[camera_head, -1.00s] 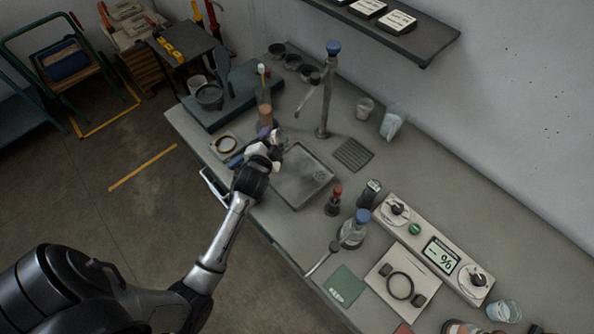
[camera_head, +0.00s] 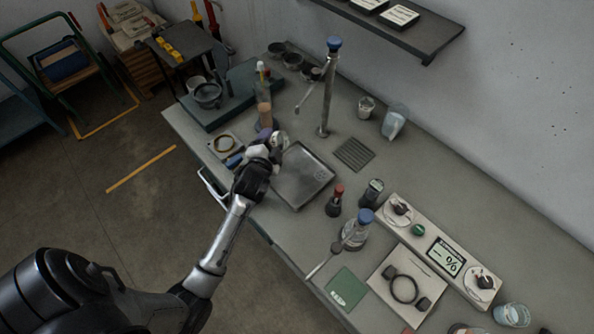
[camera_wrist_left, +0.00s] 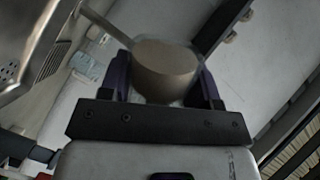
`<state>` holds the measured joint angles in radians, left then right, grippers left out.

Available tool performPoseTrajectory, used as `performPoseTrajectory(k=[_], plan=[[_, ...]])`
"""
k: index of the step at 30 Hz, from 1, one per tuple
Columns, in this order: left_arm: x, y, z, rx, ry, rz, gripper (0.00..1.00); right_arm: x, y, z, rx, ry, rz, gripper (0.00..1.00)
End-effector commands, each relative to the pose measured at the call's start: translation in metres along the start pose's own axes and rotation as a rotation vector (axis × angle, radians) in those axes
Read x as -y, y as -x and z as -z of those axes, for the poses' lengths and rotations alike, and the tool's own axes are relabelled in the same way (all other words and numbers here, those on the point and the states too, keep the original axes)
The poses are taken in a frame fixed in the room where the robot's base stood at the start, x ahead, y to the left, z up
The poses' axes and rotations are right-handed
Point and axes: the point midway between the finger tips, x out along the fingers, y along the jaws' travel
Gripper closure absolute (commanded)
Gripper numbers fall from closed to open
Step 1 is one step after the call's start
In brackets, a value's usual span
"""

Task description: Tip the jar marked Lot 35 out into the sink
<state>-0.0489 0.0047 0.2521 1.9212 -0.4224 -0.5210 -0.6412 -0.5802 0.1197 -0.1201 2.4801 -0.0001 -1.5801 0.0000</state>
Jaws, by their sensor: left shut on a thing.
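My left gripper (camera_head: 266,144) is shut on a small jar (camera_head: 281,141) at the left rim of the sink (camera_head: 318,174). The left wrist view shows the jar (camera_wrist_left: 165,62) between the two purple fingers of the gripper (camera_wrist_left: 163,84), with brownish-grey contents inside. I cannot read a lot mark on it, and its exact tilt is unclear. The sink is a shallow grey basin, and its floor looks bare in the head view. My right gripper is not in view.
A tap with a blue top (camera_head: 326,88) stands behind the sink, beside a drain grille (camera_head: 353,154). A tall bottle with tan contents (camera_head: 264,106) stands close behind the gripper. A red-capped bottle (camera_head: 334,200) and a blue-stoppered flask (camera_head: 356,232) stand to the right.

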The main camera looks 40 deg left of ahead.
Motion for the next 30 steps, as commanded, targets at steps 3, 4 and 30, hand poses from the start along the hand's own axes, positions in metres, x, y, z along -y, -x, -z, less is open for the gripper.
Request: performPoseTrajectory(k=[3, 4, 30], plan=[[-0.003, -0.001, -0.001, 0.001, -0.015, 0.003, 0.72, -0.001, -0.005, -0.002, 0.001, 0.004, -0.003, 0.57], [-0.003, -0.001, -0.002, 0.002, -0.020, 0.004, 0.72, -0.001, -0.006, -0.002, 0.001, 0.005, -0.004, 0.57], [-0.014, -0.003, -0.007, 0.011, -0.105, 0.015, 0.72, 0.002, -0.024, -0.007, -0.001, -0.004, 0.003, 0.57]])
